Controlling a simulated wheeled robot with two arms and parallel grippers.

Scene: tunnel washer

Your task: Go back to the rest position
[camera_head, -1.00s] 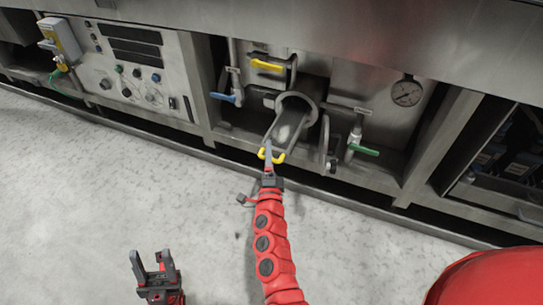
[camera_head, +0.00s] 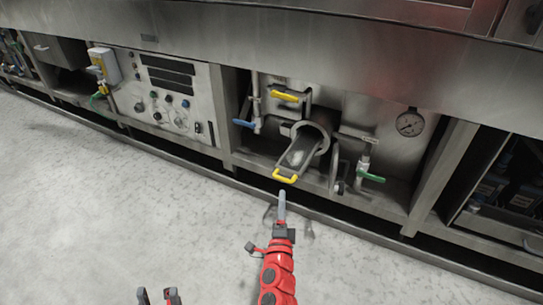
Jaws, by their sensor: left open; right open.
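My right gripper (camera_head: 282,198) is at the end of the red arm in the middle, pointing up the picture and seen edge-on. It is open and apart from the yellow handle (camera_head: 285,176), which lies just above its tip in the picture. The handle is on the front end of a grey tray (camera_head: 299,153) that sticks out of a round port (camera_head: 318,133) in the washer. My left gripper (camera_head: 157,293) is open and empty at the bottom edge, over the floor. Only its fingertips show.
A yellow lever (camera_head: 286,97), a blue lever (camera_head: 243,123), a green lever (camera_head: 372,178) and a gauge (camera_head: 410,123) surround the port. A control panel (camera_head: 168,95) is to the left. The pale floor (camera_head: 100,200) in front is clear.

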